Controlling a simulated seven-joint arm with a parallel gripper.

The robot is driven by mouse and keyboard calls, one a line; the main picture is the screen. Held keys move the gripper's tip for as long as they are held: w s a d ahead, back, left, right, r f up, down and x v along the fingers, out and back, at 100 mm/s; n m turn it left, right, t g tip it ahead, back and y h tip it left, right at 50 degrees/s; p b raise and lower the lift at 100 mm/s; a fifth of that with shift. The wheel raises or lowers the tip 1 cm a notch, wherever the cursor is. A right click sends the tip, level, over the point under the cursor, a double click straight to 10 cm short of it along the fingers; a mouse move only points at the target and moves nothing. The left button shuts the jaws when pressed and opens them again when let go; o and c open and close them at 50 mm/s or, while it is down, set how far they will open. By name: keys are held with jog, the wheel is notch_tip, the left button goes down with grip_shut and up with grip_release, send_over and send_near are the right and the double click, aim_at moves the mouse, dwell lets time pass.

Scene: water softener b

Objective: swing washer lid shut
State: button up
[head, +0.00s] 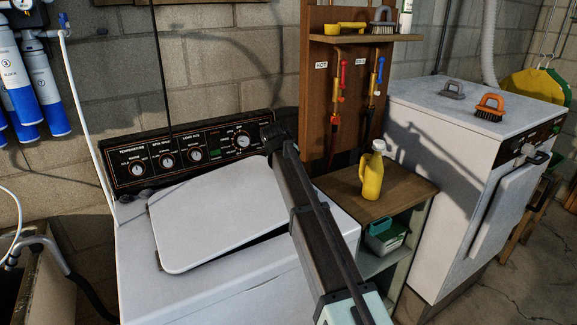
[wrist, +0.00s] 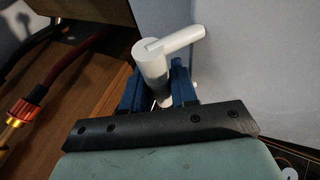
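The washer (head: 215,295) is white, with a dark control panel (head: 188,157) along its back. Its white lid (head: 215,215) lies low over the top, slightly tilted, with a dark gap under its front right edge, so it looks ajar. My gripper (head: 270,140) is by the right end of the control panel, beyond the lid's back right corner, and its fingers are too small to make out there. In the wrist view my gripper's blue fingers (wrist: 156,85) stand on either side of a white cylindrical piece with a side lever (wrist: 152,58). I cannot tell if they grip it.
A wooden board (head: 318,120) with hoses stands right of the panel. A yellow bottle (head: 371,172) stands on a low shelf unit (head: 410,190). A white appliance (head: 440,145) with two brushes on top is further right. Blue filter cylinders (head: 45,90) hang at left.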

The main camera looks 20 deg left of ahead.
jog(key=shift+o, duration=0.4)
jog(key=shift+r, duration=0.1)
jog(key=v, duration=1.3)
jog(key=shift+s+r, duration=0.2)
jog(key=shift+r, duration=0.1)
jog(key=shift+c, duration=0.2)
jog(key=shift+a, duration=0.25)
jog(key=shift+c, duration=0.7)
jog(key=shift+n, duration=0.4)
jog(key=a, duration=0.1)
jog(key=s+a, duration=0.1)
jog(key=a, duration=0.1)
jog(key=s+a, duration=0.1)
jog(key=shift+a, duration=0.35)
grip_shut()
jog(key=a+r, duration=0.1)
jog(key=a, duration=0.4)
jog(key=shift+d+r+m+g+h, duration=0.8)
jog(key=shift+d+m+h, duration=0.2)
jog(key=shift+d+h, duration=1.4)
jog(key=x, duration=1.3)
jog(key=shift+w+f, duration=0.1)
jog(key=shift+w, duration=0.15)
